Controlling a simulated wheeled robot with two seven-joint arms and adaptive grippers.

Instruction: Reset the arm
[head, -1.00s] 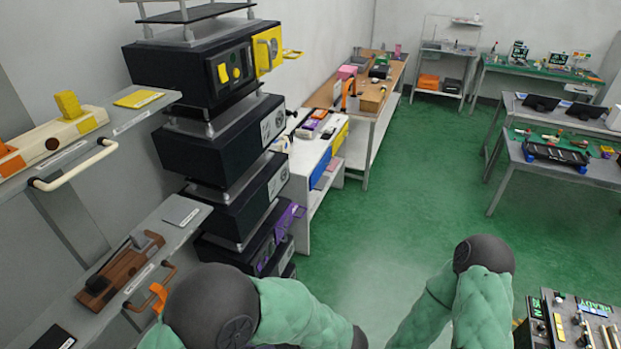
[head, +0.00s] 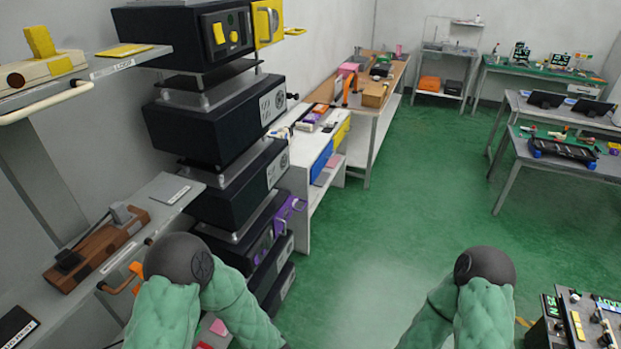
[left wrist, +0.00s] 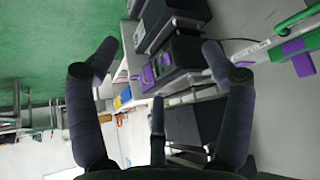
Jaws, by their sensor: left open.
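My left gripper (left wrist: 157,72) shows in the left wrist view with its dark fingers spread wide and nothing between them. Beyond the fingers are a purple-fronted dark box (left wrist: 175,60) and a green handle (left wrist: 296,20) with purple parts. In the head view my left arm (head: 180,285) is bent at the lower left, and its gripper does not show. My right arm (head: 480,290) is bent at the lower right, and its gripper is out of view. Which lever arm the task names cannot be told.
A stack of dark boxes (head: 205,122) stands beside my left arm. A lower shelf holds a brown wooden fixture (head: 100,250); an upper shelf holds a cream fixture (head: 40,72). A control panel (head: 580,320) is at the lower right. Green floor (head: 400,200) lies clear ahead.

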